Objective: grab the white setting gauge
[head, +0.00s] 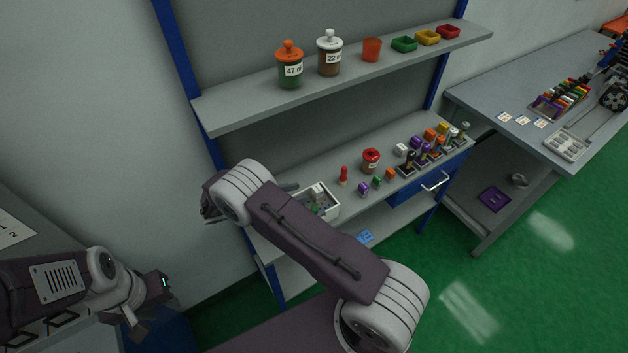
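I cannot single out the white setting gauge for certain. A small white block (401,149) stands at the left of a group of coloured pieces on the middle shelf. Another small pale piece (318,189) shows in an open white bin (330,211), together with green and grey pieces. My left gripper (152,308) is low at the left, well away from the shelf, and I see nothing in it. My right gripper (210,206) is left of the bin, mostly hidden by my own wrist, so its fingers are unclear.
A red-topped jar (371,161), a red peg (343,175) and small coloured blocks stand right of the bin. The upper shelf (240,105) holds two labelled jars, an orange cup and several coloured trays. A grey workbench (510,95) stands at the right. Green floor is clear in front.

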